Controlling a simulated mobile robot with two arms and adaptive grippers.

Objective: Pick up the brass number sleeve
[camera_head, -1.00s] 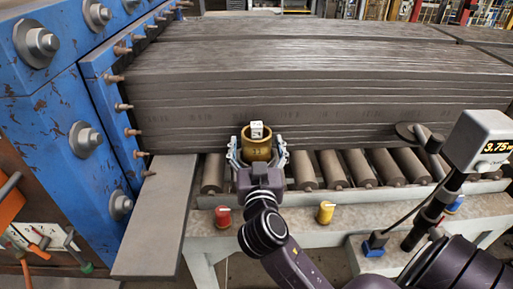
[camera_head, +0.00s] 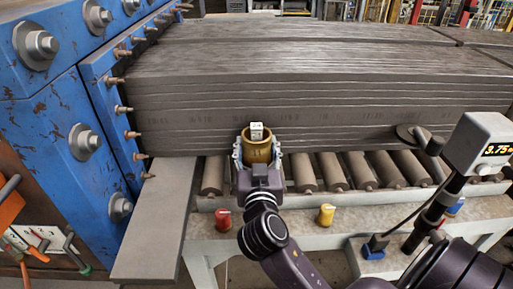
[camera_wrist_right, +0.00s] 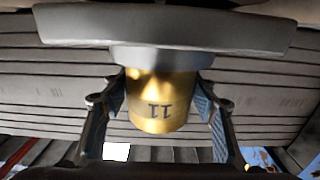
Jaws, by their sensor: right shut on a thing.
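The brass number sleeve (camera_head: 257,150) is a short gold cylinder with a white tag at its top, in front of the dark layered stack in the head view. My right gripper (camera_head: 257,160) has its fingers on both sides of the sleeve and is shut on it. In the right wrist view the sleeve (camera_wrist_right: 160,103) shows a dark "11" and sits between the two fingers of the gripper (camera_wrist_right: 160,110). A grey round part sits directly against its upper end there. My left gripper is not in view.
A roller conveyor (camera_head: 335,172) runs below the stack (camera_head: 320,90). A blue bolted machine (camera_head: 60,110) stands at left with a grey plate (camera_head: 155,220) beside it.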

